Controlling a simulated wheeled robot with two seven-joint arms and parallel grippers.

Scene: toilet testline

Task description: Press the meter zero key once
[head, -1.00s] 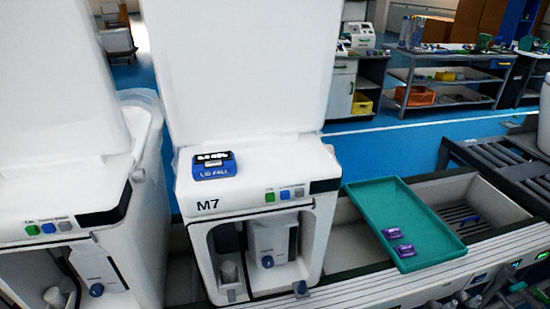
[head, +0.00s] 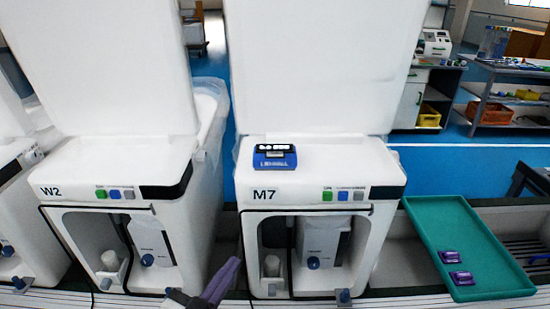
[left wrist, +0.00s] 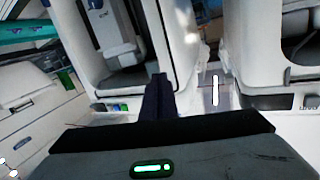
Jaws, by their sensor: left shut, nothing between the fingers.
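The blue meter (head: 275,156) with a dark display lies on the white top of machine M7 (head: 250,178), in front of its raised lid. The display and the lettering on its blue front are too small to read surely, and I cannot make out a zero key. My left gripper (head: 232,266) comes in at the bottom of the head view, low in front of the gap between W2 and M7. It is shut and empty, well below and left of the meter. Its closed fingers also show in the left wrist view (left wrist: 159,90), where I cannot make out the meter.
Machine W2 (head: 75,175) stands left of M7, its lid raised too. M7's front panel carries green, blue and grey buttons (head: 342,195). A teal tray (head: 440,225) with two purple pieces (head: 460,278) lies right of M7. The white top around the meter is clear.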

